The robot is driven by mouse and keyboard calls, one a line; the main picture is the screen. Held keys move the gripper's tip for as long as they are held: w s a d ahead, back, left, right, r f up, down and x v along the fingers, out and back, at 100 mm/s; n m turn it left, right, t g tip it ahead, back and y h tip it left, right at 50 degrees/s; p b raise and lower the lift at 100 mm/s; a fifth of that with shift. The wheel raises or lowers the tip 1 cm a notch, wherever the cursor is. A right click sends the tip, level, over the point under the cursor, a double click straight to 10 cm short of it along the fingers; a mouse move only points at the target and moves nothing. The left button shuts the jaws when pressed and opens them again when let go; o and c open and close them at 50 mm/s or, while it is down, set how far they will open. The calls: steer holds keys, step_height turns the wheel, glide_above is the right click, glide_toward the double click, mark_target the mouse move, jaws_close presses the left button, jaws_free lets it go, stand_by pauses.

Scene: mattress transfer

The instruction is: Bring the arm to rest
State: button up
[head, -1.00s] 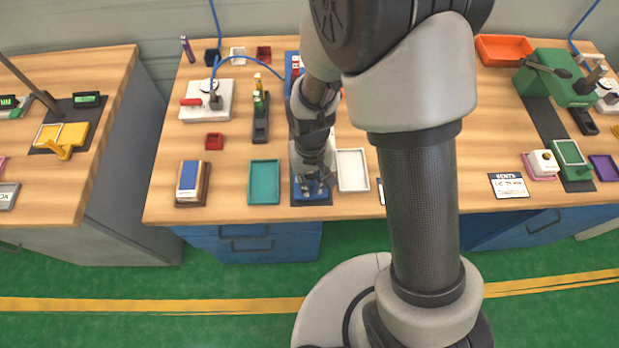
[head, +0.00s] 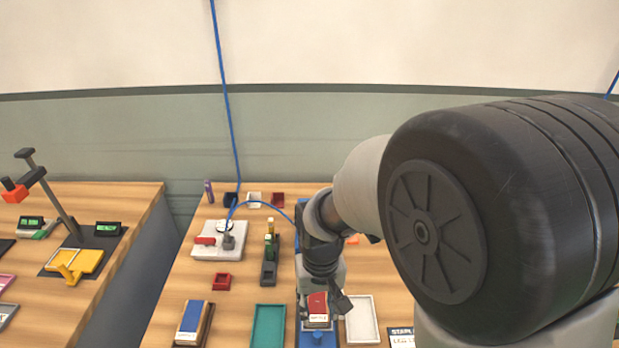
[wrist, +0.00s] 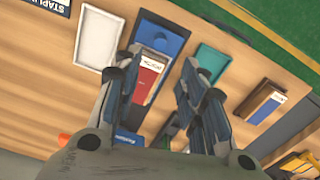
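My arm reaches over the middle bench, with my gripper (head: 328,302) pointing down above a blue fixture (head: 318,338). In the wrist view my gripper (wrist: 161,60) has its two fingers spread apart, with nothing held between them. Behind the gap, a red and white box-like item (wrist: 150,72) lies in the blue fixture (wrist: 163,38). The red item also shows in the head view (head: 318,303), close beside the gripper. The big black joint of my arm hides the right part of the bench.
A white tray (head: 362,318) and a teal tray (head: 268,324) flank the blue fixture. A blue-topped block (head: 193,322) lies further left. A grey plate with a red handle (head: 205,240) and a dark holder with bottles (head: 269,268) stand behind. Blue cable hangs at the back.

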steer(key=s+d+r+m+t, duration=0.1)
steer(key=s+d+r+t, duration=0.1)
steer(key=s+d+r, duration=0.3)
steer(key=s+d+r+t, duration=0.2)
steer(key=s+d+r, duration=0.4)
steer(key=s+r, duration=0.4)
step_height(320, 180, up, 2)
steer(key=shift+r+m+t, duration=0.1)
steer(key=shift+m+t, duration=0.2)
steer(key=shift+m, duration=0.1)
